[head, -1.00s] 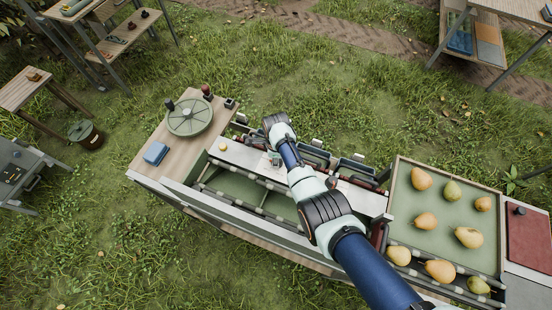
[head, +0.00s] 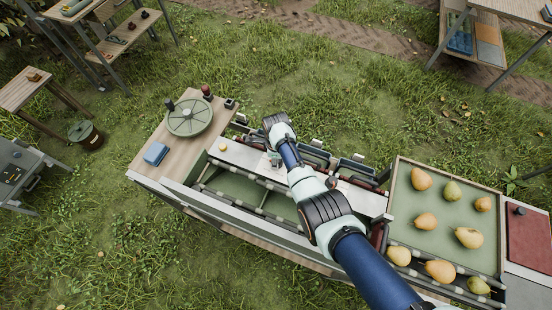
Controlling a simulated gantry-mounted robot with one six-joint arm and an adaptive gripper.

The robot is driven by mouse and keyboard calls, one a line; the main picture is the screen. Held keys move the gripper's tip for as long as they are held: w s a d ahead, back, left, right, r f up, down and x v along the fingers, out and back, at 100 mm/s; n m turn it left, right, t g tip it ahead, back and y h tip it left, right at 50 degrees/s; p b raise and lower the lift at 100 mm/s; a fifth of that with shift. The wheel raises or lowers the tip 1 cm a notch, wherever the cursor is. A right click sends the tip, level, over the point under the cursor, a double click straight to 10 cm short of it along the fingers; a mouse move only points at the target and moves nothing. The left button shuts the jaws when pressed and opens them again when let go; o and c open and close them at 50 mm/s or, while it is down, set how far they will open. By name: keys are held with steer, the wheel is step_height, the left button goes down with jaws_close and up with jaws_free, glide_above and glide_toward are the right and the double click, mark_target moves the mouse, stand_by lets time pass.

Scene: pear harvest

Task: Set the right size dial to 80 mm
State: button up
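My gripper (head: 275,159) is small in the head view, low at the sorting machine's pale panel (head: 240,155), beneath the bent end of my arm. Whether its fingers are open or shut is too small to tell. A small yellow knob (head: 222,147) sits on the panel to the left of my gripper. The right size dial cannot be made out; my gripper and arm cover part of the panel. No dial marks are readable.
Several pears lie in the green tray (head: 427,238) at the right. A round green turntable (head: 189,117) and a blue cloth (head: 156,153) are on the wooden bench end at the left. Dark bins (head: 315,156) line the machine's far side. Open grass lies beyond.

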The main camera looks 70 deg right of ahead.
step_height(320, 180, up, 12)
stand_by(0.5)
stand_by(0.4)
